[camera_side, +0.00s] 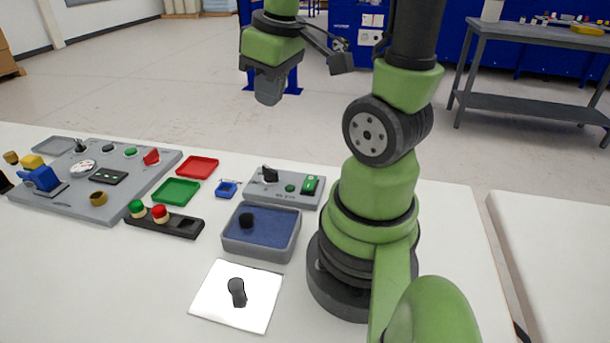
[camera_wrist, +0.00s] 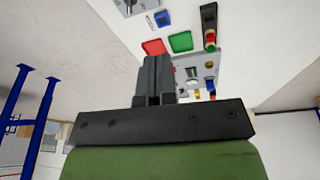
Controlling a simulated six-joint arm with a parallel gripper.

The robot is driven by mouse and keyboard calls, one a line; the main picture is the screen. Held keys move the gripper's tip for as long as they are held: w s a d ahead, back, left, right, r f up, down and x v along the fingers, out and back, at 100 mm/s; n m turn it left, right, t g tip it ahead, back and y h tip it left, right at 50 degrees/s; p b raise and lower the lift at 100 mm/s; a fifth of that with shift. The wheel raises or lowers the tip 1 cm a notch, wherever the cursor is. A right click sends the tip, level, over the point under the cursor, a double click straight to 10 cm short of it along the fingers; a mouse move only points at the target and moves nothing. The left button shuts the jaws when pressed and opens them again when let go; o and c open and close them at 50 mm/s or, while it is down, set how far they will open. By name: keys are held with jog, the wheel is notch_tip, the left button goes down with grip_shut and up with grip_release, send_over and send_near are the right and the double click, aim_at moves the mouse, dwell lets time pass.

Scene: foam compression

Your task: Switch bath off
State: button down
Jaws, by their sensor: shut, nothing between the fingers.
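The bath (camera_side: 285,247) is a grey tub of blue liquid with a black piece in it, left of my arm's base. Directly behind it is a grey control box (camera_side: 258,197) with a black lever or knob (camera_side: 269,174), a green round button (camera_side: 290,188) and a green rocker switch (camera_side: 310,185). Its lettering is too small to read. Part of a grey box (camera_wrist: 124,8) with a knob shows at the top of the wrist view. My gripper (camera_side: 268,98) is shut and empty, raised high behind the box and touching nothing. Its closed fingers (camera_wrist: 157,62) show in the wrist view.
A red tray (camera_side: 198,167), a green tray (camera_side: 176,192) and a small blue tray (camera_side: 227,189) lie left of the box. A black holder (camera_side: 185,226) carries green and red knobs. A large grey panel (camera_side: 125,168) is further left. A white plate (camera_side: 215,300) bears a dark peg.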

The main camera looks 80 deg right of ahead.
aim_at(306, 185)
jog(key=s+d+f+n+g+y, duration=0.1)
jog(key=s+d+f+g, duration=0.1)
jog(key=s+d+f, duration=0.2)
notch_tip(306, 185, down, 2)
jog(key=d, duration=0.2)
jog(key=shift+d+f+n+g, duration=0.15)
jog(key=shift+d+n+g, duration=0.15)
jog(key=shift+d+n, duration=0.1)
notch_tip(306, 185, down, 14)
jog(key=shift+a+f, duration=0.1)
dwell(0.5)
jog(key=shift+f, duration=0.1)
dwell(0.3)
